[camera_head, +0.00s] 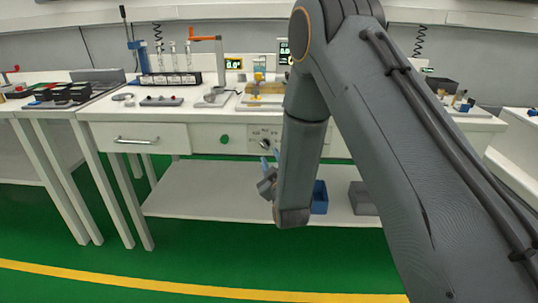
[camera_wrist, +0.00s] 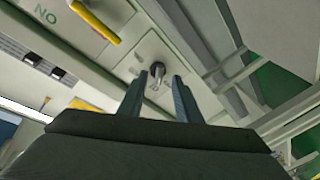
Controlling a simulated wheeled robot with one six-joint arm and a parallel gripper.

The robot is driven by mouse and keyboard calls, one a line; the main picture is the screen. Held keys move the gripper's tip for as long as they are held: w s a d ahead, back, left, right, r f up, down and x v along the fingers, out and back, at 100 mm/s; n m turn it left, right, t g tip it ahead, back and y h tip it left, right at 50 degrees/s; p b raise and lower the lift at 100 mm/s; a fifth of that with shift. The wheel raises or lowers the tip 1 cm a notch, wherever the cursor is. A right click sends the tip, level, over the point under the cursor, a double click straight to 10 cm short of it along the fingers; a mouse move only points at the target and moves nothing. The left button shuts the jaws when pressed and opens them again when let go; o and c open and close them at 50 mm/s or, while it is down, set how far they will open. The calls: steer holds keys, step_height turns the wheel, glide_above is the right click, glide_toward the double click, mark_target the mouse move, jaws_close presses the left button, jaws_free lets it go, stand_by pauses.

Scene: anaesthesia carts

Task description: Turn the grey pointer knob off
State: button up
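The grey pointer knob (camera_head: 265,143) sits on the white front panel of the middle cart, below small printed marks. In the wrist view the knob (camera_wrist: 157,70) shows between and beyond my two fingers. Its pointer setting is too small to read surely. My gripper (camera_head: 270,160) is just below and in front of the knob in the head view, with its blue-grey fingers pointing up toward the panel. In the wrist view my gripper (camera_wrist: 159,80) is open, with a clear gap between the fingers. I see no contact with the knob.
A lower shelf (camera_head: 205,190) runs below, holding a blue bin (camera_head: 319,198) and a grey bin (camera_head: 362,198). A yellow bar (camera_wrist: 95,20) shows in the wrist view.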

mark_target(268, 149)
steer(key=shift+x, duration=2.4)
steer(key=shift+d, duration=0.1)
jaws_close()
